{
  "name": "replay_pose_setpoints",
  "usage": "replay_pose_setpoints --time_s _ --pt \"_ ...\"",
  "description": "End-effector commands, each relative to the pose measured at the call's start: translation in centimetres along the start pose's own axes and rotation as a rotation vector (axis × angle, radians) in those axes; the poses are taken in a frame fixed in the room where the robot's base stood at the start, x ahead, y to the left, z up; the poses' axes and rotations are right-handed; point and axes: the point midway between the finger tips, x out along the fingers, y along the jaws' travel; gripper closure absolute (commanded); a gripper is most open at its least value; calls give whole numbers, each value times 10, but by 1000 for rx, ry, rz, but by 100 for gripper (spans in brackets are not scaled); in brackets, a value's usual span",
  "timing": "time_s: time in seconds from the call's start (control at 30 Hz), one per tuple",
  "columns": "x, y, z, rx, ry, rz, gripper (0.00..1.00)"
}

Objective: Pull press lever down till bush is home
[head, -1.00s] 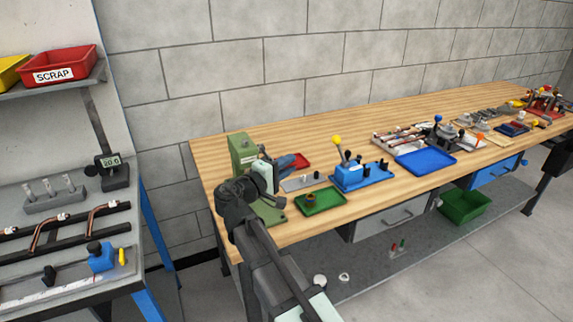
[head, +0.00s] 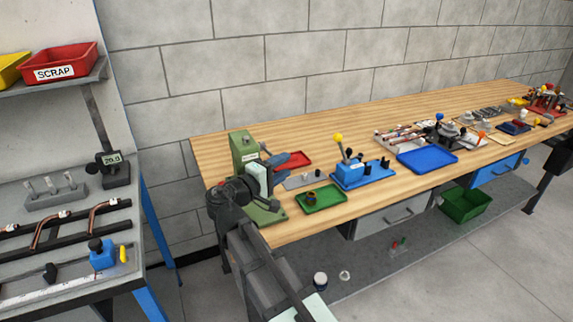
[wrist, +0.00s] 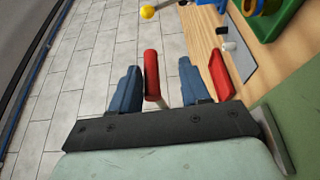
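The green press (head: 243,150) stands at the left end of the wooden bench. In the wrist view the red lever handle (wrist: 151,72) on its pale rod lies between the two blue fingers of my gripper (wrist: 160,82). The handle is close to the left finger, with a clear gap to the right one, so my gripper is open around it. In the head view my gripper (head: 287,160) is beside the press, and my arm covers part of the press. I cannot make out the bush or the press's working point.
A red tray (head: 298,157) lies behind my gripper. A green tray (head: 335,199) with a small part in it and a blue fixture with a yellow-knobbed lever (head: 366,177) stand to the right. A blue tray (head: 427,166) lies further along the bench. Another bench stands at left.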

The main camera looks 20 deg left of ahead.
Motion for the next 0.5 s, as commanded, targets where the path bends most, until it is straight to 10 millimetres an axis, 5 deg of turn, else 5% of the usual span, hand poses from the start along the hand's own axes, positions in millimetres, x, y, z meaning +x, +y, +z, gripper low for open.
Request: replay_pose_setpoints --time_s 0.5 --pt "-89 0 0 0 3 -1 56"
